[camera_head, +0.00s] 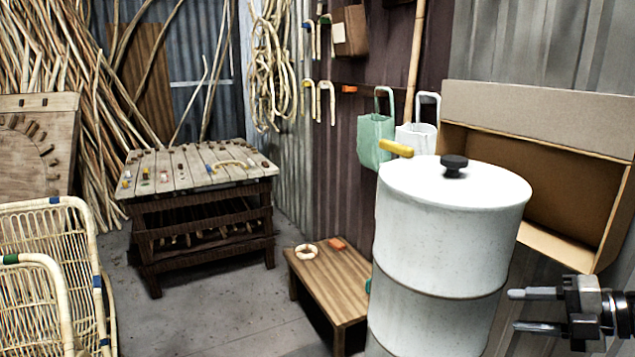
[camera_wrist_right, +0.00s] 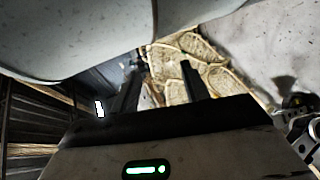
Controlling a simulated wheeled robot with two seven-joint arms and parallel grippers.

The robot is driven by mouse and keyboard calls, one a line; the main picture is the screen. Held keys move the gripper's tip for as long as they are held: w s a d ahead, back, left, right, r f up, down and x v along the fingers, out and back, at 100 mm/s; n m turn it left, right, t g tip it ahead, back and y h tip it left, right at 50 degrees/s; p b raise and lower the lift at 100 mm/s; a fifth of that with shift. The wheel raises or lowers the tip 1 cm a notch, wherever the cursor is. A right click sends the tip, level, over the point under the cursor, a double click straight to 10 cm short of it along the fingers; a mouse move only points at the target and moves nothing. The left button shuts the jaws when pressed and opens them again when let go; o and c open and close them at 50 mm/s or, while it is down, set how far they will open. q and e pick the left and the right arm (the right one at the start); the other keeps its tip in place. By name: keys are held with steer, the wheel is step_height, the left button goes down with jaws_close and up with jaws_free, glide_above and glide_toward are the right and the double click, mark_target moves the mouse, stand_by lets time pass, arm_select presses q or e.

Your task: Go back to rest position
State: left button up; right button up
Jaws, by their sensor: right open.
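My right gripper (camera_head: 530,310) comes in at the lower right of the head view. Its two fingers are apart and nothing is between them. It is to the right of the white drum (camera_head: 440,240), below the cardboard box, and apart from both in the picture. In the right wrist view the two dark fingers (camera_wrist_right: 158,88) stand apart and empty, with a pale curved surface above them. My left gripper is not in the head view.
The drum has a black knob (camera_head: 454,165) on its lid. An open cardboard box (camera_head: 540,105) is behind it. A low wooden stool (camera_head: 335,277), a slatted workbench (camera_head: 165,172) and rattan chairs (camera_head: 40,265) stand to the left. Grey floor (camera_head: 215,310) is clear between them.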

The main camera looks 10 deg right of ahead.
steer(key=s+a+f+m+t+h, duration=0.25)
steer(key=s+a+f+m, duration=0.2)
steer(key=f+m, duration=0.45)
steer(key=s+a+f+m+t+h, duration=0.1)
steer(key=s+a+f+m+h, duration=0.2)
steer(key=a+f+m, duration=0.5)
steer(key=s+a+f+m+g+h, duration=0.1)
steer(key=s+a+f+m, duration=0.2)
steer(key=a, duration=0.4)
steer(key=s+a+f+m+g, duration=0.2)
steer(key=s+a+f+m, duration=0.2)
steer(key=a, duration=0.4)
steer(key=shift+s+f+h, duration=0.15)
steer(key=shift+f+h, duration=0.2)
steer(key=shift+f, duration=0.2)
